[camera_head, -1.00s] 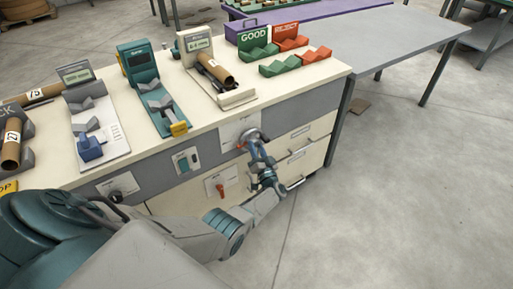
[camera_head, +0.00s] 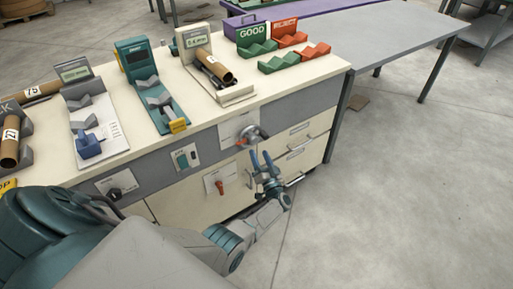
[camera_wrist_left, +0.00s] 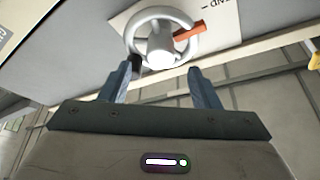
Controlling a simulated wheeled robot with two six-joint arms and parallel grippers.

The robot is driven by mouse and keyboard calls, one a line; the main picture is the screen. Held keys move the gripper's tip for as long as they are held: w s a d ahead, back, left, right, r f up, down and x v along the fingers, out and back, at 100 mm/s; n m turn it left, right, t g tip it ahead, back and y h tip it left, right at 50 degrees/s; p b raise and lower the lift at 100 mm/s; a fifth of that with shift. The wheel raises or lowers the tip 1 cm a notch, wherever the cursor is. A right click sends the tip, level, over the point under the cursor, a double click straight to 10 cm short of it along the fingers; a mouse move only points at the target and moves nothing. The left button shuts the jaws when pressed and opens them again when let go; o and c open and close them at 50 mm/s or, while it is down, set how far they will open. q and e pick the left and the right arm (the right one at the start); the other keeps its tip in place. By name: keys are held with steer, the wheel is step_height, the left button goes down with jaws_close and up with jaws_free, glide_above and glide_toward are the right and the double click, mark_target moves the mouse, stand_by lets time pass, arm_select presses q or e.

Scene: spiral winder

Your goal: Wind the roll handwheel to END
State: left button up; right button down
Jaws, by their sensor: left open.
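The roll handwheel (camera_head: 248,136) is a small grey wheel on the bench's front panel, over a white label plate. It also shows in the left wrist view (camera_wrist_left: 160,38), with an orange piece (camera_wrist_left: 189,31) at its rim beside upside-down lettering that looks like END. A dark knob sits at the rim's lower left in the wrist view. My left gripper (camera_head: 261,157) is open, just in front of and below the wheel. In the wrist view its two blue fingers (camera_wrist_left: 162,70) stand apart with nothing between them; the left fingertip overlaps the dark knob, and contact cannot be told.
A red switch (camera_head: 220,187) and a green-button box (camera_head: 186,157) are on the panel to the left. Drawers with bar handles (camera_head: 302,147) are at the right.

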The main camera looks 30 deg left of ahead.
arm_select(q)
steer(key=v, duration=0.5)
steer(key=shift+s+d+f, duration=0.1)
steer(key=shift+d, duration=0.05)
stand_by(0.3)
stand_by(0.4)
